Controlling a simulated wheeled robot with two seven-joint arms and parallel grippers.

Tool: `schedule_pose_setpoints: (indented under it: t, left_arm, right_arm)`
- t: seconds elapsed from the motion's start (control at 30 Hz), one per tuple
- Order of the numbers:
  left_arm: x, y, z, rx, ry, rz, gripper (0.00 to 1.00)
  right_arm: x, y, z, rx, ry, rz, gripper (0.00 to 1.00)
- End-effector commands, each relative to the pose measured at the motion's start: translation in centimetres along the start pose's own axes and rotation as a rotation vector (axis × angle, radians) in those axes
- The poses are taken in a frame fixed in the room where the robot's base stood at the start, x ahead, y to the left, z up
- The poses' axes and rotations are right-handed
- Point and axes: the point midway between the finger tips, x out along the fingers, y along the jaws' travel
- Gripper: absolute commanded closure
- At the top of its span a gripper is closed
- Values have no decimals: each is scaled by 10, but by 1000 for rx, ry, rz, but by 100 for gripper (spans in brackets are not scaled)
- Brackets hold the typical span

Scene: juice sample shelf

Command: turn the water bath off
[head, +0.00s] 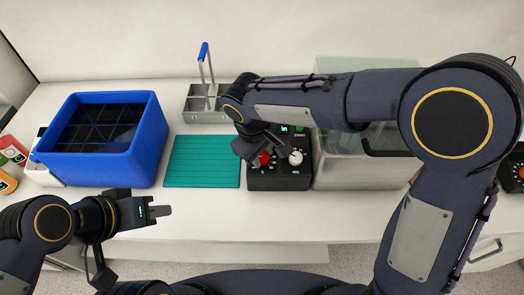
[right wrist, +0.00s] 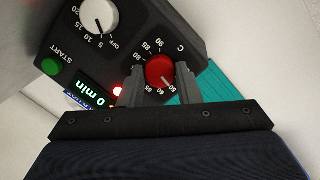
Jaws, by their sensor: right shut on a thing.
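The water bath (head: 345,178) is a clear-walled tank behind my right arm. Its black control box (head: 280,182) stands at its left side. The box has a red knob (head: 264,158) and a white knob (head: 296,158). My right gripper (right wrist: 160,88) is shut on the red knob (right wrist: 160,70), whose dial has temperature numbers. The white knob (right wrist: 98,15), with minute marks and OFF, is clear of the fingers. The display (right wrist: 94,95) reads 0 min. A small red lamp (right wrist: 118,91) is lit. My left gripper (head: 160,211) is empty over the table's front edge; its opening is unclear.
A green START button (right wrist: 50,66) is beside the display. A teal mat (head: 200,165) lies left of the box. A blue crate (head: 145,150) stands further left, a metal carrier with a blue handle (head: 204,52) behind. My right arm covers part of the tank.

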Motion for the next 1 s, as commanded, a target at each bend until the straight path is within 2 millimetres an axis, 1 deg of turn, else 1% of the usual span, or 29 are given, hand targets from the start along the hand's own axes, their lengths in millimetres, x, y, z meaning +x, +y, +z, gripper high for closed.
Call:
schedule_pose_setpoints:
  t: [0.6,0.8,1.0]
  left_arm:
    - [-2,1,-1,0,0,0,78]
    - [-3,2,-2,0,0,0,78]
    - [-4,2,-2,0,0,0,78]
  right_arm:
    - [0,-2,1,-570,-2,99,92]
    - [0,-2,2,-722,-2,126,92]
    - [0,-3,2,-829,-1,145,92]
